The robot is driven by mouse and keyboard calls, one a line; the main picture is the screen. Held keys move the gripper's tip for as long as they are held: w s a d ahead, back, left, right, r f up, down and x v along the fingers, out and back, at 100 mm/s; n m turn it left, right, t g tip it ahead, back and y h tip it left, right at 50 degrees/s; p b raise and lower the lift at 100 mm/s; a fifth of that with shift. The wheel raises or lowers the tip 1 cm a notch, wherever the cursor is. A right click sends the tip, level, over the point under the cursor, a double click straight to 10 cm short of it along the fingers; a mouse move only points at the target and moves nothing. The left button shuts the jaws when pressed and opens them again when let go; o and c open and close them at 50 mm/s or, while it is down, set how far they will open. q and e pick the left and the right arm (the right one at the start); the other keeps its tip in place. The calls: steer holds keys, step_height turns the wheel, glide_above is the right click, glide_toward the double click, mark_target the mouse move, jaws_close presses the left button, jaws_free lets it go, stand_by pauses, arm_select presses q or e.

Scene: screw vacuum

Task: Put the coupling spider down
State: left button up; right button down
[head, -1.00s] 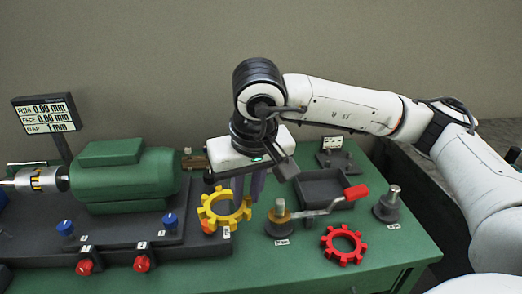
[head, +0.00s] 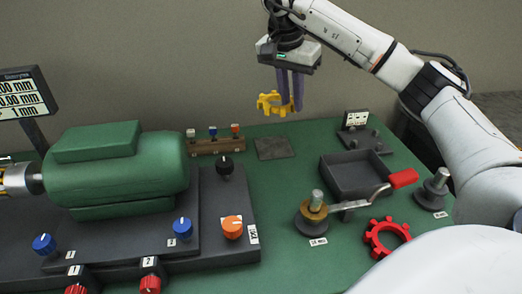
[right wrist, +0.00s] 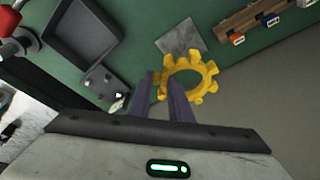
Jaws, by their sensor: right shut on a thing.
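A yellow toothed ring, a coupling spider (head: 270,103), is in my right gripper (head: 291,104). The purple fingers are shut on one side of its rim and hold it in the air above the back of the green table. The right wrist view shows the spider (right wrist: 190,78) at the fingertips, its open centre clear. A red toothed ring (head: 387,238) lies flat on the table at the right front. A flat grey pad (head: 274,148) lies bare near the table's back edge, below the held spider in the head view. My left gripper is out of view.
A grey tray (head: 356,184) stands right of centre, with a crank with a red handle (head: 403,178) in front. A green motor (head: 120,170) on a dark base fills the left. A wooden rack with coloured-topped pieces (head: 216,146) stands left of the pad.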

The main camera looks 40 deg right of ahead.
mark_target(288, 110)
steer(key=f+b, duration=0.1)
steer(key=w+f+b, duration=0.1)
steer(key=f, duration=0.1)
steer(key=shift+f, duration=0.3)
step_height(288, 110, down, 5)
steer(key=shift+s+f+b, duration=0.1)
steer(key=shift+b, duration=0.35)
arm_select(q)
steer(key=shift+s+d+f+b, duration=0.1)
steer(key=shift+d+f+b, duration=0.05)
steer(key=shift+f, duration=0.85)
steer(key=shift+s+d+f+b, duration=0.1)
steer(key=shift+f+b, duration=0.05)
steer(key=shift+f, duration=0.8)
arm_select(e)
steer(key=shift+f, duration=2.05)
steer(key=shift+f, duration=0.15)
steer(key=c, duration=1.6)
jaws_free()
